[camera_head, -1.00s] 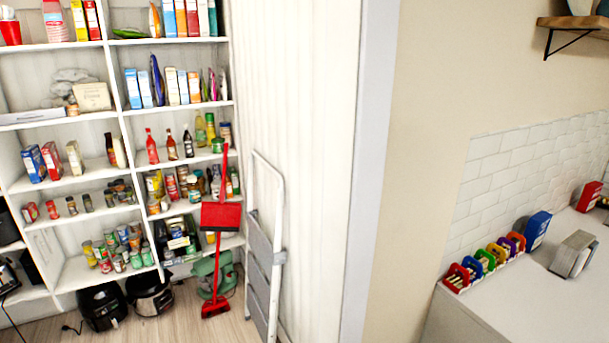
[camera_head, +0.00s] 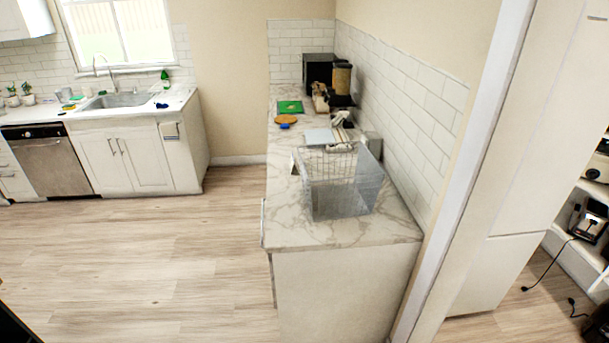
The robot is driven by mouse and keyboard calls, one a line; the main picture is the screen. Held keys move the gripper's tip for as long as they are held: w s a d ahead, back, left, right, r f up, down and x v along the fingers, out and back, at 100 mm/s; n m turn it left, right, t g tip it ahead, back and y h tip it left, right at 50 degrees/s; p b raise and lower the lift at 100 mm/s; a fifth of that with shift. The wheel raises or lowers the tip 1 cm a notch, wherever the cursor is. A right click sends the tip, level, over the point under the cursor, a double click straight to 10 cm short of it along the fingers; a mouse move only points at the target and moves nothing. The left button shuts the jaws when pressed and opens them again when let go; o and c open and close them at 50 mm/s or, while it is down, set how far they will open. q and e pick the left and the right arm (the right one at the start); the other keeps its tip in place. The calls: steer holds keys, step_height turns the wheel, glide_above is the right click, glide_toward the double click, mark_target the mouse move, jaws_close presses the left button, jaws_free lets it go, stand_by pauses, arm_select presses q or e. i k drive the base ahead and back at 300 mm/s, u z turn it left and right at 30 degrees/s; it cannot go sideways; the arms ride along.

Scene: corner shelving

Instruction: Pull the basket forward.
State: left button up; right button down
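Neither of my grippers is in view, so nothing of mine is seen touching the basket.
A tiled wall runs along the counter's right side. Behind the basket are a green board (camera_head: 290,107), a round wooden board (camera_head: 286,119) and dark appliances. Wooden floor (camera_head: 150,260) left of the counter is clear. A white door frame stands on the right.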

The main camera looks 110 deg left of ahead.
mark_target(359, 197)
steer(key=u, duration=2.2)
